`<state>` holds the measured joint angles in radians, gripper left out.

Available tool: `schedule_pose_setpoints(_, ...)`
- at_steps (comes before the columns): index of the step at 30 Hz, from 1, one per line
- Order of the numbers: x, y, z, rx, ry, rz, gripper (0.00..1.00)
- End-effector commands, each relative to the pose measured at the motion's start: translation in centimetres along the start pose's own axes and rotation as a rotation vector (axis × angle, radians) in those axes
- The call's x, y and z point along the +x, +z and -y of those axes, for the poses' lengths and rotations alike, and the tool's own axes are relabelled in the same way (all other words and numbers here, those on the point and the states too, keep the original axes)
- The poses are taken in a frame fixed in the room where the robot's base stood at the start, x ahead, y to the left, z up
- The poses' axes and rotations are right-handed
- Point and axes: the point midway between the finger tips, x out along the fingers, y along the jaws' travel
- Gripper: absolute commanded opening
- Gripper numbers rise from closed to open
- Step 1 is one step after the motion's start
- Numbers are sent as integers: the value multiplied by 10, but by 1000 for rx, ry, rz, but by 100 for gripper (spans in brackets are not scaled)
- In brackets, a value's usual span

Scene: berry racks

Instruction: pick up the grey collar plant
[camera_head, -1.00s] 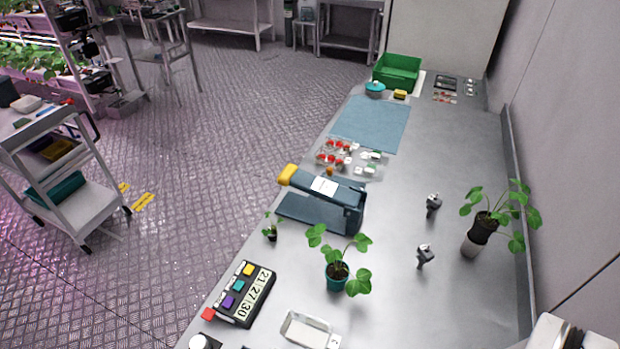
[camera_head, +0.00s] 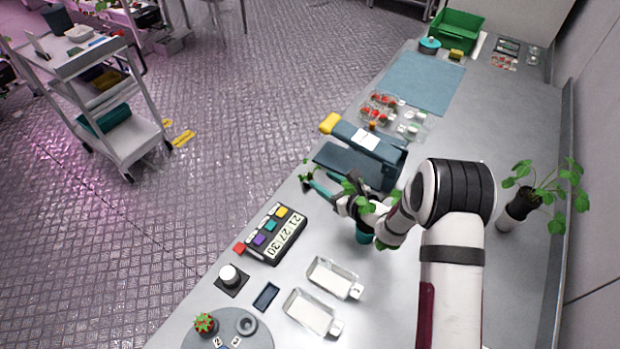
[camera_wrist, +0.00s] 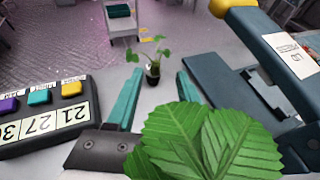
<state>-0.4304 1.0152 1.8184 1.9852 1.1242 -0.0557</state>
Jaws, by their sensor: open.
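A small seedling in a dark pot (camera_wrist: 153,72) stands near the table's left edge. In the head view this seedling (camera_head: 306,177) is partly hidden by my fingers. I cannot make out a grey collar on it. My gripper (camera_wrist: 156,92) is open with teal fingertips, and the seedling shows between and beyond them. In the head view my gripper (camera_head: 318,184) points left toward it. A larger plant in a teal pot (camera_head: 363,237) is partly hidden under my wrist. Another plant in a black pot (camera_head: 520,205) stands on a pale grey cylinder at the right.
A blue-grey device (camera_head: 365,150) with a yellow end stands close to my gripper. A timer box (camera_head: 277,235) with coloured buttons is on the other side. Large leaves (camera_wrist: 210,140) cover the bottom of the wrist view. Clear trays (camera_head: 335,278) lie nearer on the table.

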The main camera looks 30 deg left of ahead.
Motion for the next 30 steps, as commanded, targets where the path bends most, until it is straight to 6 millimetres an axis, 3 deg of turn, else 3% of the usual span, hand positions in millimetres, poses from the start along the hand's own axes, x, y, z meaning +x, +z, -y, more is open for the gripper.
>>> schedule_pose_setpoints(12,65,-4,-7,0,0,1,52)
schedule_pose_setpoints(19,68,-4,-7,1,-1,0,52)
schedule_pose_setpoints(27,67,-4,-6,0,0,0,4)
schedule_pose_setpoints(30,67,-4,-7,0,0,0,0)
